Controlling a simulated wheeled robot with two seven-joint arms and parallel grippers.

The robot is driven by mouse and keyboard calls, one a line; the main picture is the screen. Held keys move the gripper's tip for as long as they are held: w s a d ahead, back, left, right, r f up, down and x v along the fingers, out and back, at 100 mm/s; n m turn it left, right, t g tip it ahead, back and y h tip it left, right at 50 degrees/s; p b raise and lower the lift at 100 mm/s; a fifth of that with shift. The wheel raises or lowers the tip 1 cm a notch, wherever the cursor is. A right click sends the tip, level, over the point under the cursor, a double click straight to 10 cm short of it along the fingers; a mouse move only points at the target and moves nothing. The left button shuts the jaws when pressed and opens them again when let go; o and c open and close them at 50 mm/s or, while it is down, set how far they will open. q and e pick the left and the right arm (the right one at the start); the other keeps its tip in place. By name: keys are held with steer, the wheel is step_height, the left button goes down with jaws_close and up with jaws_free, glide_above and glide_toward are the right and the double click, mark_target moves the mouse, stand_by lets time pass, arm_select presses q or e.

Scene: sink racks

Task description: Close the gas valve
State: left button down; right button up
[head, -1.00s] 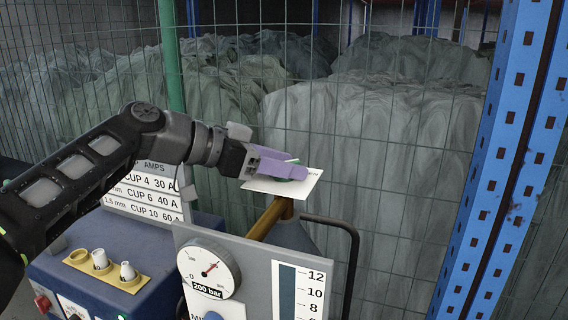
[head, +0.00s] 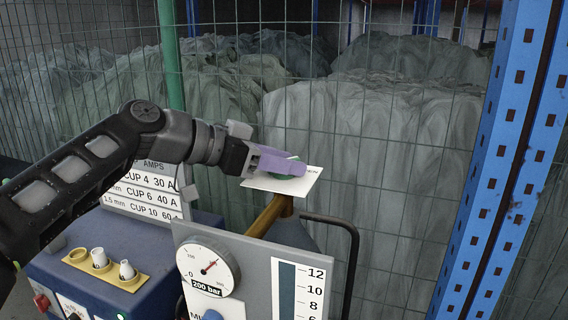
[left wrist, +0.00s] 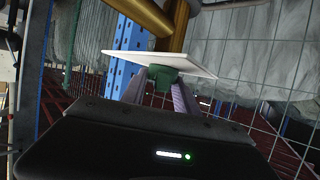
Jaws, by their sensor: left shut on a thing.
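The gas valve is a green knob (head: 285,171) above a white label plate (head: 306,184), on top of a brass fitting (head: 268,215) over a grey cylinder. My left gripper (head: 280,162) reaches it from the left, its purple fingers around the knob. In the left wrist view the green knob (left wrist: 162,76) sits between the two fingers (left wrist: 160,90), with the white plate (left wrist: 165,62) just beyond it. The gripper is shut on the knob. The fingers partly hide the knob in the head view. My right gripper is not seen.
A grey panel with a pressure gauge (head: 208,267) and a scale (head: 302,290) stands in front of the cylinder. A blue box (head: 75,265) with a yellow cup tray (head: 104,271) is at left. Wire mesh and a blue post (head: 497,160) stand behind and right.

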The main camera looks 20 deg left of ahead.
arm_select(q)
steer(key=shift+f+n+t+y+b, duration=0.1)
steer(key=shift+n+t+y+b, duration=0.6)
steer(key=shift+n+y, duration=0.15)
steer(key=shift+n+t+y, duration=0.4)
steer(key=shift+n+y, duration=0.25)
steer(key=shift+n, duration=0.1)
steer(key=n+y+b, duration=0.1)
steer(key=n+y, duration=0.2)
steer(key=y, duration=0.1)
steer(key=shift+a+n+t, duration=0.15)
steer(key=shift+n+t, duration=0.15)
steer(key=shift+t, duration=0.1)
steer(key=n+y, duration=0.4)
steer(key=y, duration=0.1)
steer(key=shift+n+y, duration=0.3)
steer(key=n+g+y, duration=0.1)
steer(key=n+y, duration=0.1)
steer(key=y, duration=0.1)
steer(key=shift+r+n+g, duration=0.25)
steer(key=shift+n+g, duration=0.05)
steer(key=shift+g, duration=0.1)
steer(key=shift+n+g+y+p, duration=0.7)
steer(key=shift+n+y+p, duration=0.3)
steer(key=shift+n+p, duration=0.1)
steer(key=shift+n+g+y+p, duration=0.35)
steer(key=shift+n+g+y, duration=0.15)
steer(key=shift+n, duration=0.1)
steer(key=shift+f, duration=0.15)
